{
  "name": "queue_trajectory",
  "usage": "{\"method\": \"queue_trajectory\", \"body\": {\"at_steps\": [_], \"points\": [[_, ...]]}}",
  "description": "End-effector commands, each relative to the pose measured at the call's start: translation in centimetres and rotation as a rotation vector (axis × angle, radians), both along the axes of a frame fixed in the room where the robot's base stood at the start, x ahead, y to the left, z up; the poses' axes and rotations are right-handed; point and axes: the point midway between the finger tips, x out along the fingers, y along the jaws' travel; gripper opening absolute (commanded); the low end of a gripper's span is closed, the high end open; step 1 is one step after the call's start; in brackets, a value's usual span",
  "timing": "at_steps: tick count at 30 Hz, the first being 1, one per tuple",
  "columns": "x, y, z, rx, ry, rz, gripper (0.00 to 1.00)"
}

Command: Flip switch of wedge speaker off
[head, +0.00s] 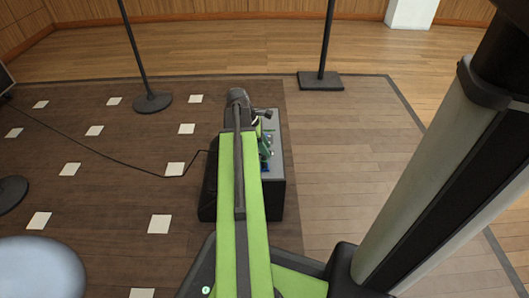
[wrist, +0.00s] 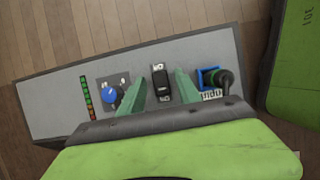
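The wedge speaker (head: 276,201) is a black box with a grey panel on the wooden floor, partly hidden behind my arm in the head view. In the wrist view its grey panel (wrist: 55,88) carries a black rocker switch (wrist: 161,84) with small white markings at both ends, too small to read surely. My gripper (wrist: 161,74) is open, its two green fingers apart on either side of the switch. I see nothing between them but the switch; contact cannot be told. In the head view my gripper (head: 266,137) is over the panel, partly hidden.
On the panel, a blue knob (wrist: 113,95) and an LED strip (wrist: 87,98) lie left of the switch. A black plug in a blue-framed socket (wrist: 212,78) lies right. A cable (head: 95,152) runs left across the floor. Stand bases (head: 152,102) (head: 321,81) stand behind the speaker.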

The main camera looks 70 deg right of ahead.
Motion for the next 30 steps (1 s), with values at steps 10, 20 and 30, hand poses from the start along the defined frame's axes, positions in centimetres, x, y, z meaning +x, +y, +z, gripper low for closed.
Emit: {"method": "queue_trajectory", "body": {"at_steps": [10, 20, 30], "points": [[0.04, 0.02, 0.09, 0.000, 0.000, 0.001, 0.19], [0.08, 0.05, 0.08, 0.000, 0.000, 0.001, 0.00], [-0.72, -0.19, 0.20, 0.086, -0.217, -0.002, 0.00]]}}
